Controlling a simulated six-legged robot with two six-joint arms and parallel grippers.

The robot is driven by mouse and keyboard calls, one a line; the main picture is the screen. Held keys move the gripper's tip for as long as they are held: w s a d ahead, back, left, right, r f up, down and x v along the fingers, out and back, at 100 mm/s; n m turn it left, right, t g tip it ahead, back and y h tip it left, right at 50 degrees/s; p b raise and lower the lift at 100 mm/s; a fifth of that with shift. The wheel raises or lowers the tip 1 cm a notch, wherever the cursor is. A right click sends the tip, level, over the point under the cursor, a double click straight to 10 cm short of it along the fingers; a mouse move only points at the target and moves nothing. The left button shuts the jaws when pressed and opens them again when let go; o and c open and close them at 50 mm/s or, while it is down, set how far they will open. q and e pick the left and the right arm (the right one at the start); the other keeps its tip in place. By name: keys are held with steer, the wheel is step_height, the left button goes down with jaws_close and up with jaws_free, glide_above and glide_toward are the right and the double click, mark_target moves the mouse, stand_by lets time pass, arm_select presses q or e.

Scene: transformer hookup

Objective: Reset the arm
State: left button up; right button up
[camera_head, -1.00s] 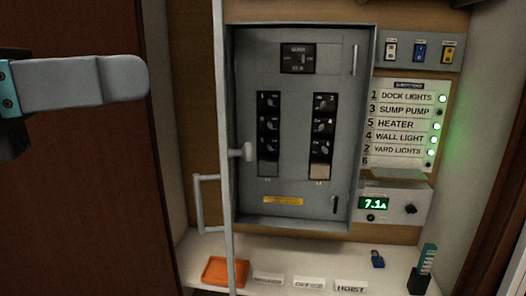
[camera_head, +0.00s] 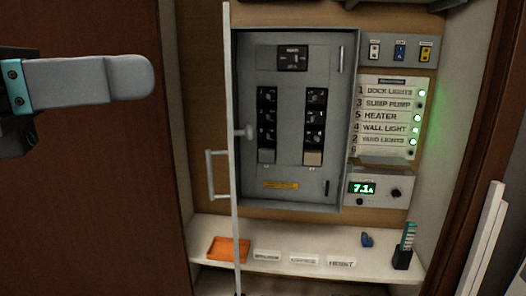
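My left gripper (camera_head: 90,82) comes in from the left edge at the upper left, in front of the dark brown panel. I see a long grey finger with a teal band at its base. It touches nothing that I can see and stands apart from the breaker panel (camera_head: 290,120). Only one finger shows clearly, so its opening cannot be judged. My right gripper is not in view.
A pale upright door edge with a handle (camera_head: 212,175) stands before the cabinet's left side. The shelf (camera_head: 300,240) holds an orange tray (camera_head: 228,249), several labels, a blue padlock (camera_head: 367,240) and a black holder (camera_head: 402,258). A labelled circuit list (camera_head: 388,115) and a 7.1 A meter (camera_head: 375,188) are right.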

arm_select(q)
steer(key=w+d+f+n+g+y, duration=0.1)
steer(key=w+f+n+y, duration=0.1)
steer(key=w+f, duration=0.8)
steer(key=w+d+f+n+g+y, duration=0.1)
steer(key=w+f+n+y, duration=0.15)
steer(key=w+f, duration=0.75)
step_height(320, 180, down, 24)
steer(key=g+y, duration=0.2)
steer(key=s+a+f+m+g+y, duration=0.1)
steer(key=s+f, duration=0.3)
steer(key=f, duration=0.5)
steer(key=s+a+f+m+g+y, duration=0.1)
steer(key=s+f+m+g, duration=0.15)
steer(key=f, duration=0.55)
steer(key=s+a+f+m+g+y, duration=0.15)
steer(key=s+f, duration=0.25)
steer(key=f, duration=0.5)
steer(key=s+f+m+y, duration=0.1)
steer(key=s+f+m, duration=0.4)
steer(key=m, duration=0.5)
steer(key=s+f+m+t+y, duration=0.1)
steer(key=s+f+m, duration=0.4)
steer(key=s+m, duration=0.4)
steer(key=shift+s+d+f+m+t, duration=0.3)
steer(key=shift+s+m, duration=0.1)
steer(key=shift+m, duration=0.45)
